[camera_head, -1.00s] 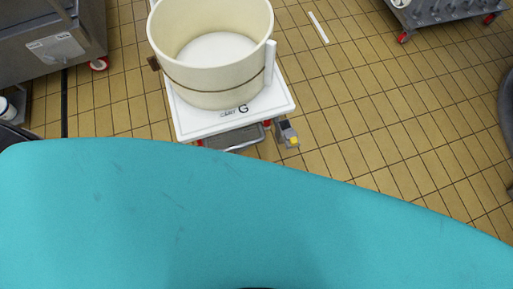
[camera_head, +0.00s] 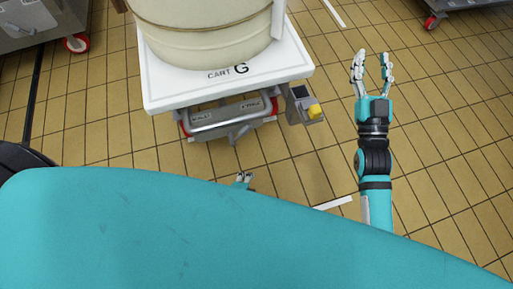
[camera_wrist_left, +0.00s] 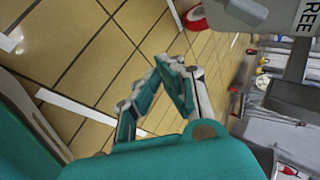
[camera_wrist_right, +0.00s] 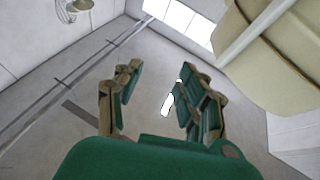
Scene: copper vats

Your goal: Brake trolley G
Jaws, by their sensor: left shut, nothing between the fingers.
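Trolley G (camera_head: 293,62) has a white top marked "CART G" and carries a cream vat (camera_head: 200,35). Under its near edge is a grey pedal bar (camera_head: 232,113) with small labels; its position is hard to tell. The left wrist view shows a grey part lettered "REE" (camera_wrist_left: 262,10) close by at the upper right. My left gripper (camera_head: 244,176) is shut and empty, low in front of the pedal bar and apart from it; its fingertips also show in the left wrist view (camera_wrist_left: 172,62). My right gripper (camera_head: 372,60) is open and empty, right of the trolley.
A grey box with a yellow button (camera_head: 314,111) juts from the trolley's near right corner. A red caster (camera_wrist_left: 195,18) shows in the left wrist view. Grey equipment (camera_head: 35,22) stands at left. My teal body hides the foreground.

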